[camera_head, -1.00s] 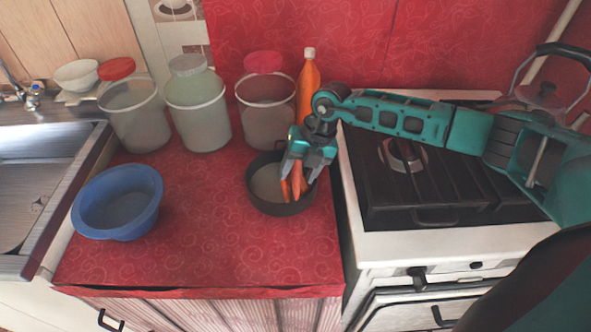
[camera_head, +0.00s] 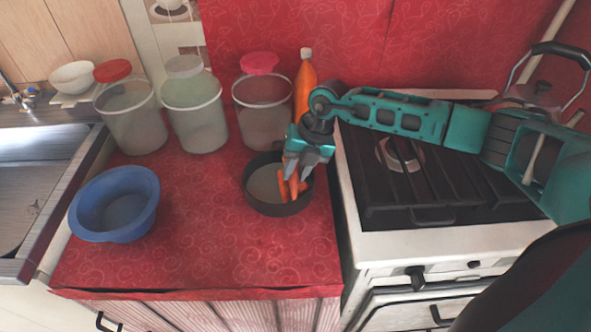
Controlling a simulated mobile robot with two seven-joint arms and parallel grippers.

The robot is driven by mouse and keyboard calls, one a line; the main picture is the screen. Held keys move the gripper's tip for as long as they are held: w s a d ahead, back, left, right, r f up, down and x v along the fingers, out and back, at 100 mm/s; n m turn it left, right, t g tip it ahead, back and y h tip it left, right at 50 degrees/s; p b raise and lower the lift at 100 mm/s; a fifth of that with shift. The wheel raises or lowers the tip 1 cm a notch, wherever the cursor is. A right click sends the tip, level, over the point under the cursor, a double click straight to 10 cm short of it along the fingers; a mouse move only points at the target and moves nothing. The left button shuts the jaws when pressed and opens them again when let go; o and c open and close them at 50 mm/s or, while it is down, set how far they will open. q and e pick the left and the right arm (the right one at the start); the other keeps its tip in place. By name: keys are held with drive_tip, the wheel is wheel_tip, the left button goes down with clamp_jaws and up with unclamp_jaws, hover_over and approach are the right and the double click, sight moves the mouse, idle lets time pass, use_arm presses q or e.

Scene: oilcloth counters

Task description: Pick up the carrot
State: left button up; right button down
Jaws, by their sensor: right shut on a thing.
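My right gripper (camera_head: 298,176) is over a dark round pan (camera_head: 281,209) on the red counter, fingers pointing down. It is shut on an orange carrot (camera_head: 294,187), which hangs down between the fingertips into the pan. More orange carrot shows on both sides of the fingertips, at the left (camera_head: 281,186) and at the right (camera_head: 303,187). The fingers hide the upper ends, so I cannot tell whether these pieces are all separate carrots. My left gripper is not in view.
An orange bottle (camera_head: 305,85) stands behind the gripper. Lidded buckets (camera_head: 196,125) line the back of the counter. A blue bowl (camera_head: 115,228) stands at the left, near the sink (camera_head: 35,165). A stove (camera_head: 400,248) adjoins at the right. The front middle of the counter is clear.

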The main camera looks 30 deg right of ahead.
wheel_tip(320, 180, up, 20)
drive_tip(key=shift+f, duration=0.15)
drive_tip(key=shift+f, duration=0.1)
idle(0.4)
hover_over(295, 173)
drive_tip(key=w+a, duration=0.1)
wheel_tip(295, 173, down, 10)
wheel_tip(295, 173, down, 5)
drive_tip(key=b, duration=0.3)
drive_tip(key=shift+w+b, duration=0.15)
drive_tip(key=shift+b, duration=0.15)
drive_tip(key=c, duration=0.8)
unclamp_jaws()
drive_tip(key=shift+c, duration=0.2)
